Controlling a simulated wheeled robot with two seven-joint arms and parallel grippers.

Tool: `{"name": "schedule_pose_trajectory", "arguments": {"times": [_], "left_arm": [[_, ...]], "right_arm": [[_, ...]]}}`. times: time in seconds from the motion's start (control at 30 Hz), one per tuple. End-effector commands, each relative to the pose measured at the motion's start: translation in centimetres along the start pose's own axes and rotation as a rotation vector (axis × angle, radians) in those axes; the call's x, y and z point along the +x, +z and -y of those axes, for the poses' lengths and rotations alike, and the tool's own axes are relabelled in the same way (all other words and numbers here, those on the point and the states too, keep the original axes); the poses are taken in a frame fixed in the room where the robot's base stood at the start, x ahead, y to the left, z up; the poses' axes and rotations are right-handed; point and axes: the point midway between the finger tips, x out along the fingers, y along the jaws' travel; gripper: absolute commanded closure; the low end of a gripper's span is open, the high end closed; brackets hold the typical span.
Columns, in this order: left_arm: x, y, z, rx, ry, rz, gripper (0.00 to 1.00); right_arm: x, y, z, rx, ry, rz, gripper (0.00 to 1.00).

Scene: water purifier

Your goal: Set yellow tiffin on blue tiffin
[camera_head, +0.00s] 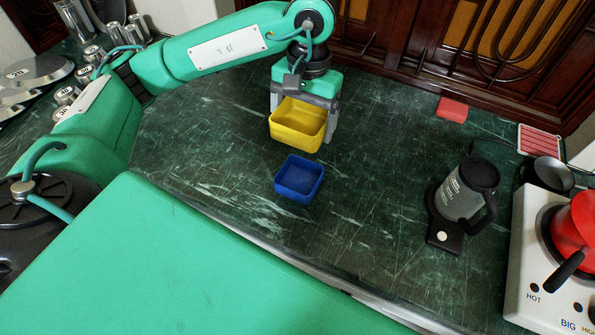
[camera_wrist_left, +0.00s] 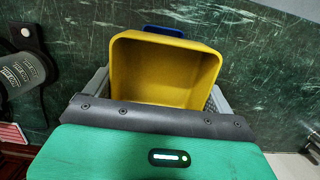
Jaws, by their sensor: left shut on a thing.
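The yellow tiffin (camera_head: 298,122) is an open square box. My left gripper (camera_head: 304,108) is shut on it, with a finger at each side, and it looks held above the counter. The blue tiffin (camera_head: 299,178) is a smaller-looking open box on the counter, nearer to me than the yellow one, and empty. In the left wrist view the yellow tiffin (camera_wrist_left: 165,70) fills the space between the fingers, and only a strip of the blue tiffin (camera_wrist_left: 163,31) shows past its far edge. My right gripper is not in view.
A dark green counter (camera_head: 220,150) is clear around the blue tiffin. A blender-like jug (camera_head: 466,195) and a white stove (camera_head: 545,270) with a red kettle (camera_head: 578,228) stand at right. Metal canisters (camera_head: 90,55) stand at back left. A red block (camera_head: 452,109) lies at the back.

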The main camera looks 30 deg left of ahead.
Motion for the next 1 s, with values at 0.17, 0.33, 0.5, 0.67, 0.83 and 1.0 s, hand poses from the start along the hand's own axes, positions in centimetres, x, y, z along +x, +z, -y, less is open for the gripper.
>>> {"name": "schedule_pose_trajectory", "arguments": {"times": [0.17,0.33,0.5,0.67,0.83,1.0], "left_arm": [[1.2,0.1,0.0,0.001,-0.001,0.006,0.37],[4.1,-0.3,0.1,0.000,0.000,0.007,0.37],[7.0,-0.8,0.0,-0.001,0.000,0.007,0.37],[9.8,-1.2,0.1,-0.001,0.000,0.006,0.37],[12.8,-1.6,0.1,-0.003,-0.002,0.006,0.37],[14.9,-2.1,0.1,-0.003,-0.001,0.002,0.37]], "right_arm": [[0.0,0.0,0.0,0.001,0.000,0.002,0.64],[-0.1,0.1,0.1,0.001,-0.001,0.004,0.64],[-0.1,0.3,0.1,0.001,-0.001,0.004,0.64],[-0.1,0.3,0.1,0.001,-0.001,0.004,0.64],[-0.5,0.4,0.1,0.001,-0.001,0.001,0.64],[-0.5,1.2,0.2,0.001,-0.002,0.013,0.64]]}}
